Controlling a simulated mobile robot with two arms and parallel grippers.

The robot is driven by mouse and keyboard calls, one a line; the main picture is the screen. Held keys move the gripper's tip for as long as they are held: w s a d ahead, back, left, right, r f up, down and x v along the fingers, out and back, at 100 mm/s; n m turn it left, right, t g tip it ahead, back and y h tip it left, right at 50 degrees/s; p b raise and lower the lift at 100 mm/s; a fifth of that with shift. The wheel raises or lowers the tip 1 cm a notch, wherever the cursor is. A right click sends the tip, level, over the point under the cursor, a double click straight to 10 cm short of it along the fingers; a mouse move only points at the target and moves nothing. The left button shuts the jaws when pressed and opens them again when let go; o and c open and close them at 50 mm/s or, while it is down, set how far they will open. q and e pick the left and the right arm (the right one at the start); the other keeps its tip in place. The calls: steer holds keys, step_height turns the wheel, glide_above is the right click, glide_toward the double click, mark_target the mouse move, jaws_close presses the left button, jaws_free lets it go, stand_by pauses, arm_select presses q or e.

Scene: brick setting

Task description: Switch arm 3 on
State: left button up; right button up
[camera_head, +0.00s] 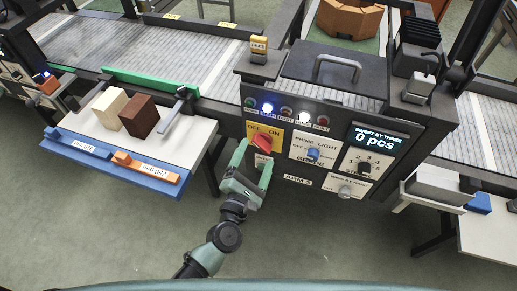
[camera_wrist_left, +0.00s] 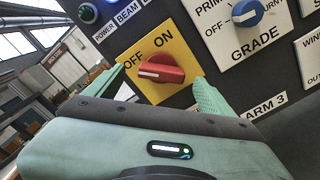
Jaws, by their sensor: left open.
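The arm 3 switch is a red rotary knob (camera_head: 262,142) on a yellow OFF/ON plate (camera_head: 272,135) on the dark control panel. In the left wrist view the red knob (camera_wrist_left: 163,70) has its white mark on the left, toward OFF. My left gripper (camera_head: 254,160) is open, its green fingers pointing at the panel just in front of the plate. In the left wrist view my left gripper (camera_wrist_left: 162,88) has one finger on each side of the knob, with gaps; contact cannot be seen. My right gripper is not in view.
A blue GRADE knob (camera_head: 313,154), a black dial (camera_head: 364,167) and a "0 pcs" display (camera_head: 375,141) are right of the switch. Indicator lamps (camera_head: 268,107) sit above it. A white table (camera_head: 75,125) with two blocks stands left. Floor below is clear.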

mark_target(262, 143)
arm_select(q)
steer(key=shift+x, duration=1.05)
steer(key=shift+w+d, duration=0.1)
steer(key=shift+d, duration=0.1)
steer(key=c, duration=1.4)
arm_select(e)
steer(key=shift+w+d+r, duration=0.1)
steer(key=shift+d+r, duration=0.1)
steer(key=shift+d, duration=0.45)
